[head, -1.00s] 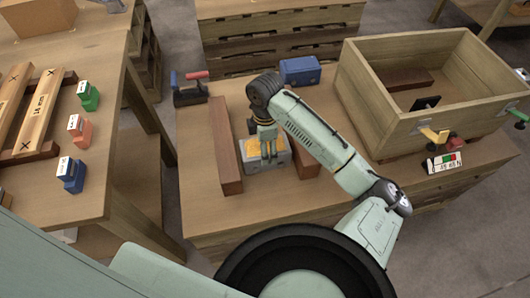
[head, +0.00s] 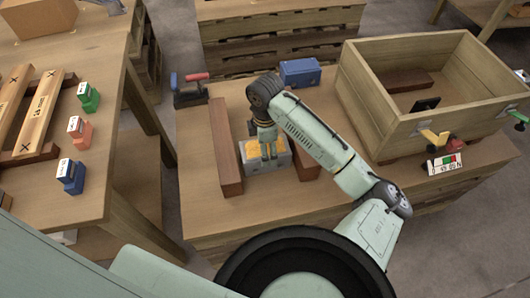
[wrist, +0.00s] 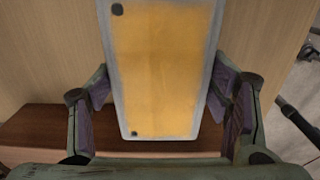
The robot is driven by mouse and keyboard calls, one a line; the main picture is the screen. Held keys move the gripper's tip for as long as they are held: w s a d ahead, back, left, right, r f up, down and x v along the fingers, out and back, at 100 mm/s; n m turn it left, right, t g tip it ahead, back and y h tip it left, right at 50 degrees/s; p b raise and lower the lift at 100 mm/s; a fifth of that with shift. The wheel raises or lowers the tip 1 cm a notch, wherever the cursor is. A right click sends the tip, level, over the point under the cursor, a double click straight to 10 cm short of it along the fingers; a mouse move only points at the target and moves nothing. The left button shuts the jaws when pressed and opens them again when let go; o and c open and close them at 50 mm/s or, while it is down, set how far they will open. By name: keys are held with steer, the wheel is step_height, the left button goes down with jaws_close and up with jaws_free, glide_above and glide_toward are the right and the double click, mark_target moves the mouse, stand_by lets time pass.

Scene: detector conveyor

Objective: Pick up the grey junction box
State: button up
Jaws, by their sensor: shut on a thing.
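The grey junction box (head: 268,166) with a yellow top panel stands on the wooden table between two brown bars. My gripper (head: 268,146) is above it, pointing down, with its fingers at the box. In the wrist view the box (wrist: 160,60) fills the space between the two fingers of my gripper (wrist: 160,95), with the pads against its sides. I cannot tell any gap between the box and the table.
Brown bars lie left (head: 226,150) and right (head: 306,165) of the box. A blue case (head: 300,72) and a red-handled tool (head: 190,90) are behind. A large wooden crate (head: 385,120) stands at the right. A side table (head: 95,190) at the left holds several coloured blocks.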

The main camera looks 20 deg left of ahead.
steer(key=shift+r, duration=0.1)
step_height(320, 180, up, 9)
steer(key=shift+w+d+r+b, duration=0.1)
steer(key=shift+r+b, duration=0.1)
steer(key=shift+b, duration=0.4)
steer(key=d+r+b, duration=0.1)
steer(key=d+r, duration=0.4)
steer(key=r, duration=0.4)
steer(key=shift+w+d+r+b, duration=0.15)
steer(key=shift+w+r+b, duration=0.2)
steer(key=shift+w, duration=0.1)
